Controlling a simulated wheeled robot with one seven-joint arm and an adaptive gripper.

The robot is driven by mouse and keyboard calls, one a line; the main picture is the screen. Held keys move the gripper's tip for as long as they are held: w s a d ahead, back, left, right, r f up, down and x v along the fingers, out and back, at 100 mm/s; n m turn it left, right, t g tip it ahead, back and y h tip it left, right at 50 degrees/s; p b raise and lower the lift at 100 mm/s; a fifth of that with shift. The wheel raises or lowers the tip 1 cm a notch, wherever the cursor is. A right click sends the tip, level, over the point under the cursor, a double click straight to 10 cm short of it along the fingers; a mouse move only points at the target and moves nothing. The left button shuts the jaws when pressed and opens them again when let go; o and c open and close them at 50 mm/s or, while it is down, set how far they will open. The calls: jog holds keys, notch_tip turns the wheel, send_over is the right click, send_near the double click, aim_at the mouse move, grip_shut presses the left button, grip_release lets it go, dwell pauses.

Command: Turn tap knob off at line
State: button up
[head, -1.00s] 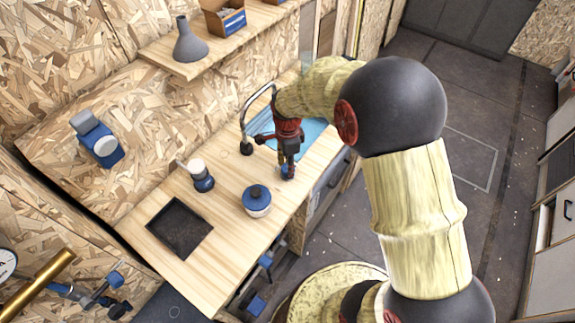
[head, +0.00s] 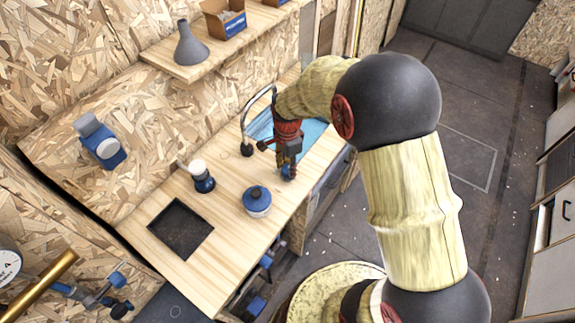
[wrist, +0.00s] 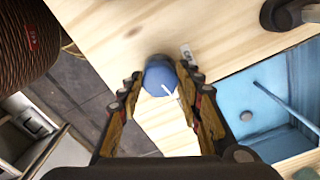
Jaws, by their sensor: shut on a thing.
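The blue tap knob (wrist: 158,80) with a white line on it stands at the counter's front edge, and it also shows at the fingertips in the head view (head: 288,173). My gripper (wrist: 162,88) points down over the knob with a finger on each side, shut on it. In the head view my gripper (head: 287,158) partly hides the knob. The knob's white line slants in the wrist view.
A blue sink (wrist: 262,100) and a curved metal spout (head: 247,118) are close by. A shelf (head: 165,52) is above.

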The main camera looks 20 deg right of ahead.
jog(key=n+p, duration=0.1)
jog(key=n, duration=0.3)
jog(key=shift+n+p, duration=0.3)
jog(key=n+p, duration=0.1)
jog(key=n, duration=0.2)
jog(key=shift+n, duration=0.4)
jog(key=n, duration=0.3)
jog(key=shift+p, duration=0.4)
jog(key=shift+n+p, duration=0.3)
jog(key=shift+n, duration=1.7)
jog(key=shift+d, duration=0.1)
jog(key=o, duration=1.2)
jog(key=shift+c, duration=0.2)
notch_tip(320, 180, up, 12)
